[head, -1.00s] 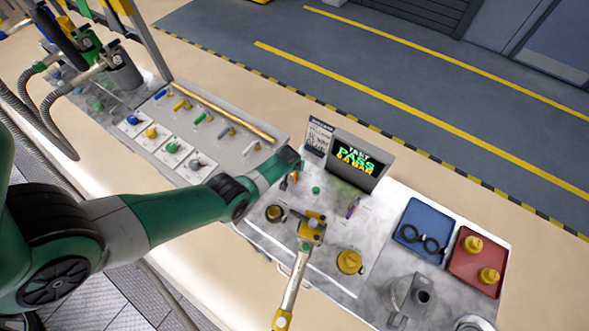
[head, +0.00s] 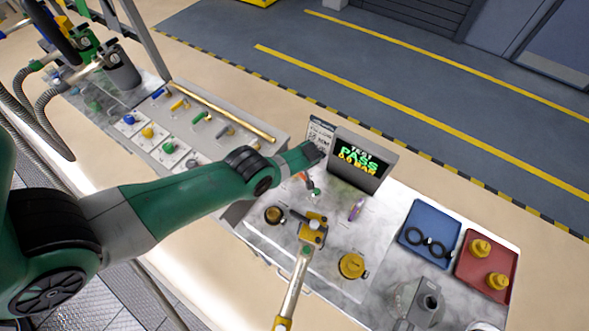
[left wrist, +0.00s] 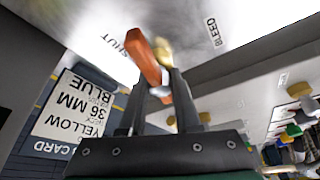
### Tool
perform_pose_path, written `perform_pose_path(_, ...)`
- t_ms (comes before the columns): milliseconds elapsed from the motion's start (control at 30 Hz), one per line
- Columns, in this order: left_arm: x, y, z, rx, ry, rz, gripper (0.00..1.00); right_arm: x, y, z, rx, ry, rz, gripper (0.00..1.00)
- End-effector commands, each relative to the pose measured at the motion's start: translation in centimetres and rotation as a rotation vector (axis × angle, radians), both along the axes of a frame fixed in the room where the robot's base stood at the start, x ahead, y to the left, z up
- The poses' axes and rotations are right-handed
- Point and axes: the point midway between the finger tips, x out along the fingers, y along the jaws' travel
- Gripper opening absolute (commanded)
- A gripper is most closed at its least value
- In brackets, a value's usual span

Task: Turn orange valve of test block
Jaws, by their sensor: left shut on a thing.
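The orange valve (left wrist: 148,65) shows in the left wrist view as an orange lever with a yellowish part beside it, on a pale panel marked SHUT and BLEED. My left gripper (left wrist: 155,85) is shut on this lever. In the head view the orange valve (head: 303,177) is a small orange piece on the test block (head: 335,210), just below my left gripper (head: 313,160). The gripper's tips are hard to make out there. A green knob (head: 316,192) sits close by. My right gripper is not in view.
A display (head: 361,160) reading TEST PASS stands behind the valve. Blue (head: 430,212) and red (head: 500,243) trays lie to the right.

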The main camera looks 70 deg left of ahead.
Motion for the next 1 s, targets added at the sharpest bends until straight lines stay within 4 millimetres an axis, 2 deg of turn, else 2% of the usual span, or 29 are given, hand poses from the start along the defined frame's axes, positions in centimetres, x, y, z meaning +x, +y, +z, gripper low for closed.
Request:
perform_pose_path(467, -0.03, -0.02, -0.02, 0.0, 0.0, 0.014, 0.0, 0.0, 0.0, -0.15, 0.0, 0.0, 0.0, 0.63)
perform_pose_path(500, -0.03, -0.02, -0.01, 0.0, 0.0, 0.014, 0.39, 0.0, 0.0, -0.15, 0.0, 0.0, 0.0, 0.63)
perform_pose_path(633, -0.02, -0.01, 0.01, 0.0, 0.0, 0.014, 0.61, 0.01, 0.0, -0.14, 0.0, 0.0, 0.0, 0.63)
perform_pose_path(900, -0.01, -0.01, 0.08, 0.0, 0.0, 0.014, 0.61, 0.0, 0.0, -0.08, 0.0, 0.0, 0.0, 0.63)
perform_pose_path(1000, 0.02, -0.15, 0.67, 0.0, 0.0, 0.013, 0.61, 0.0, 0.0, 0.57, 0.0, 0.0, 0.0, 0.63)
